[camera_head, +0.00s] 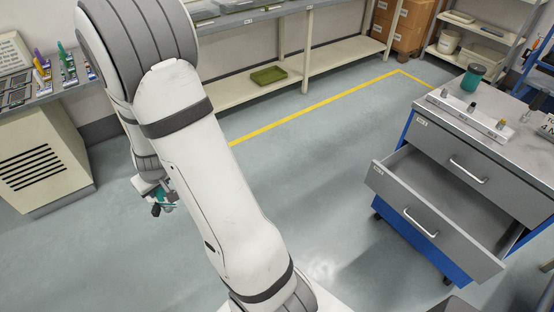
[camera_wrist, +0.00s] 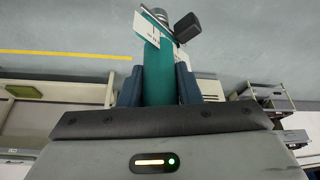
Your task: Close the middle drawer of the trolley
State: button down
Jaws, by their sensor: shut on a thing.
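The grey and blue trolley (camera_head: 402,143) stands at the right in the head view. Its top drawer (camera_head: 440,150) is shut. The drawer below it (camera_head: 440,220) is pulled well out, with a pale bar handle (camera_head: 421,223) on its front. Its visible inside looks empty. My gripper (camera_head: 160,196) is at the left, far from the trolley, above the floor. In the wrist view my gripper's dark blue fingers (camera_wrist: 158,88) are shut on a teal tool (camera_wrist: 158,62) with a metal and black end and a white tag. The trolley is not identifiable in the wrist view.
A teal cup (camera_head: 473,77) and a pale strip with small knobs (camera_head: 470,115) are on the trolley top. A shelf with a green tray (camera_head: 268,75) is along the back. A cream cabinet (camera_head: 40,155) stands left. Floor between my arm and the trolley is clear.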

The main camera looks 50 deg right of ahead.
aim_at(466, 223)
jog(key=z, duration=0.3)
jog(key=k, duration=2.1)
jog(key=z, duration=1.95)
jog(key=i, duration=1.1)
jog(key=u, duration=0.05)
jog(key=k, duration=0.6)
